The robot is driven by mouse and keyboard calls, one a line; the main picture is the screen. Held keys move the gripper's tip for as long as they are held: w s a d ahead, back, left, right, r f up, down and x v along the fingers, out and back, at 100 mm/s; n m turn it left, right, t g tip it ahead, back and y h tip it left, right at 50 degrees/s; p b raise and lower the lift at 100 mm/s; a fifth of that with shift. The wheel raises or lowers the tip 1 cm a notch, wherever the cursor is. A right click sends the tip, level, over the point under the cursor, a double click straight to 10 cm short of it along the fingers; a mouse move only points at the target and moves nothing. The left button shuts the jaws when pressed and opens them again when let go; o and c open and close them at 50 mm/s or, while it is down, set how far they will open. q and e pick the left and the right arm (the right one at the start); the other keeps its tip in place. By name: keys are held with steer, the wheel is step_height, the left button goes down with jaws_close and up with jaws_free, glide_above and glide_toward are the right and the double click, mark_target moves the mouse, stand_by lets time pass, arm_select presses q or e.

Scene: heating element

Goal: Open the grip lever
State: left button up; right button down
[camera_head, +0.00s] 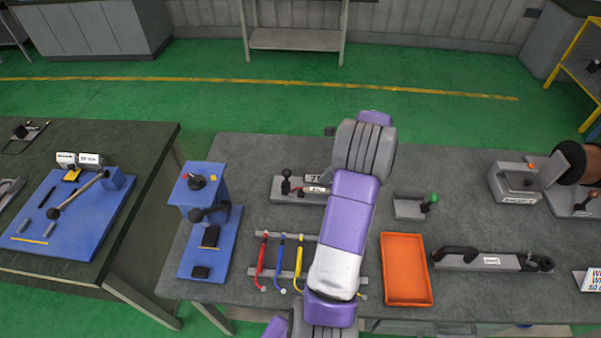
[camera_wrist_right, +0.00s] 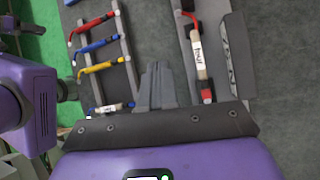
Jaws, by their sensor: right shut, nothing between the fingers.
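A grey fixture (camera_head: 298,190) with a black knob (camera_head: 286,186) and a small white-labelled, red-marked handle (camera_head: 314,190) sits near the back of the table, partly covered by my right arm. In the right wrist view its labelled handle (camera_wrist_right: 201,60) has a white sleeve with red and black parts; the label is too small to read surely. My right gripper (camera_wrist_right: 158,70) is shut and empty. In that view it appears between this fixture and the coloured handles, apart from the labelled handle. The fingers are hidden in the head view. My left gripper is not in view.
A rack holds red (camera_head: 262,262), blue (camera_head: 280,263) and yellow (camera_head: 298,263) handles. An orange tray (camera_head: 426,288) lies to the right, near a black-handled device (camera_head: 480,260). A blue fixture (camera_head: 225,250) stands at the left.

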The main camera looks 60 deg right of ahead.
step_height(320, 180, up, 5)
steer(key=s+d+t+h, duration=0.1)
steer(key=d+t+h, duration=0.1)
steer(key=t, duration=0.1)
steer(key=b, duration=0.2)
glide_toward(286, 177)
step_height(286, 177, down, 5)
steer(key=w+d, duration=0.1)
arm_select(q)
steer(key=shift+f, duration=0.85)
arm_select(e)
steer(key=shift+w+a+r+m, duration=0.15)
steer(key=shift+w+m, duration=0.25)
steer(key=shift+w, duration=0.55)
